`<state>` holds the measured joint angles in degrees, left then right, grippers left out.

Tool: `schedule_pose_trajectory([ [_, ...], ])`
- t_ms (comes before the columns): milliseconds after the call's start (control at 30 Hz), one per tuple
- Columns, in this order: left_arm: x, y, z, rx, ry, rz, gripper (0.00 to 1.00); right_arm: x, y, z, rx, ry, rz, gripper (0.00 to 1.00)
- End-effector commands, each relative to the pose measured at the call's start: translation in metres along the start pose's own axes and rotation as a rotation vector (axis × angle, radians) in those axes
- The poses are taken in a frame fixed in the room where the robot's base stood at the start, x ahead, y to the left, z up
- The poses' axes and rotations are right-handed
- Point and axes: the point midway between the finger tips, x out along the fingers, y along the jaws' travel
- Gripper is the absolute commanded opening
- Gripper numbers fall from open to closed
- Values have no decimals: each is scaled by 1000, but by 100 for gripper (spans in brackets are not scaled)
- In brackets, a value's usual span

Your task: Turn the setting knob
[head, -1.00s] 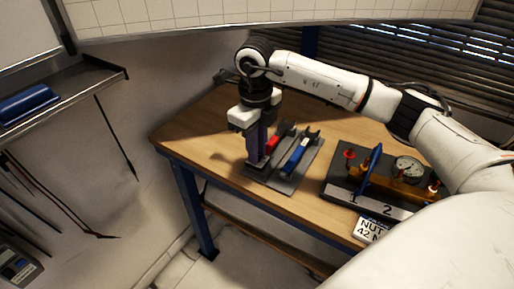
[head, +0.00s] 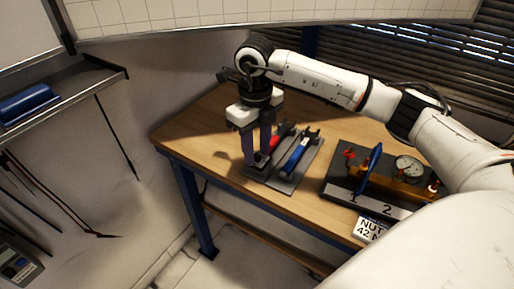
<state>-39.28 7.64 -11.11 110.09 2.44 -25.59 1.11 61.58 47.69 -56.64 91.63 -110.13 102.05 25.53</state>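My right gripper (head: 259,153) points down over the left end of a grey tray (head: 284,184) on the wooden bench. Its two fingers are apart with a gap between them. A small dark part shows low between the fingertips, near the lower end of a red-handled tool (head: 279,138); I cannot tell whether it is the setting knob or whether the fingers touch it. The red-handled tool is partly hidden by the fingers. A blue-handled wrench (head: 297,156) lies beside it on the tray. My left gripper is not in view.
A dark rig (head: 341,181) with a round dial gauge (head: 408,166), a blue lever (head: 371,165) and red knobs stands to the right. The bench left of the tray is clear.

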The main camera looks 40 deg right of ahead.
Motion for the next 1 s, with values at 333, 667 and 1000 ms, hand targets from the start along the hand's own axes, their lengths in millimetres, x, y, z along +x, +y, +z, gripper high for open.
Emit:
schedule_pose_trajectory([
  [333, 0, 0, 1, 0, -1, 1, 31, -11, 0, 0, 0, -1, 0, 35],
  [667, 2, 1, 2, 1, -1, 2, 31, -74, 0, 1, 0, -3, 0, 35],
  [1000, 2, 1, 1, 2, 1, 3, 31, -103, 0, 0, -1, 0, 0, 35],
])
